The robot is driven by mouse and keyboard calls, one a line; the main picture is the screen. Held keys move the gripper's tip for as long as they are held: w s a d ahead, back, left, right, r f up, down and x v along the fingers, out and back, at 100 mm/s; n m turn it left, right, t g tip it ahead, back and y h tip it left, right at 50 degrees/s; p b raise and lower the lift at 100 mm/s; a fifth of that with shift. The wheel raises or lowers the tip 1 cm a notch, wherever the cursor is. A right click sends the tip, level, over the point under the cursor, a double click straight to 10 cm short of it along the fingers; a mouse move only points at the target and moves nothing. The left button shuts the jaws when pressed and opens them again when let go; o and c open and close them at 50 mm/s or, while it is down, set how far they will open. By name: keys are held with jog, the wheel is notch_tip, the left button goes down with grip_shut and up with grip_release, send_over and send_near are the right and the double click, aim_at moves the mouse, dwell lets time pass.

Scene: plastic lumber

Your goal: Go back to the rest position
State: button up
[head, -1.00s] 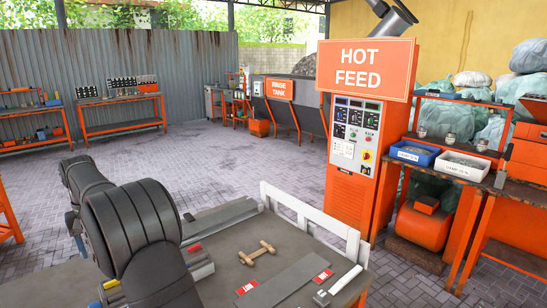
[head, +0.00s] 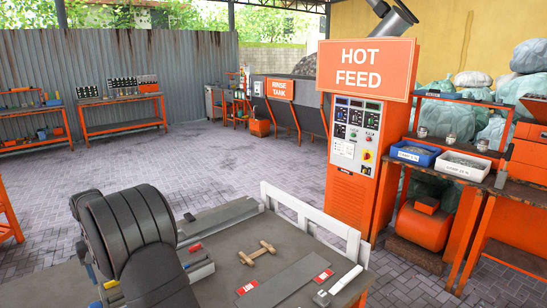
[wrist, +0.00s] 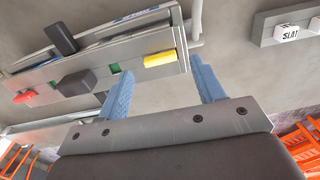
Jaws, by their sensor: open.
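My gripper (wrist: 162,90) shows in the wrist view with its two blue fingers spread apart and nothing between them. It hangs above a grey bench. Beyond the fingers is a long grey fixture (wrist: 125,63) with dark blocks, a red piece (wrist: 24,97) and a yellow piece (wrist: 160,58) on it. In the head view my dark arm rises over the near left of the bench (head: 225,265), and the gripper itself is hidden there.
On the bench lie a wooden dumbbell-shaped piece (head: 257,252), a grey plank (head: 285,276), red tags (head: 247,287) and a white bar (head: 346,279). A white rail (head: 310,219) edges the far side. The orange HOT FEED cabinet (head: 352,185) stands behind. Open paved floor lies at left.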

notch_tip(320, 180, down, 3)
jog(key=shift+f, duration=0.1)
jog(key=m, duration=0.5)
jog(key=shift+r+m, duration=0.2)
jog(key=shift+m, duration=0.2)
notch_tip(320, 180, up, 17)
notch_tip(320, 180, down, 8)
jog(key=n, duration=0.4)
jog(key=shift+a+r, duration=0.15)
jog(key=shift+r, duration=0.05)
jog(key=shift+o, duration=0.2)
jog(key=shift+w, duration=0.1)
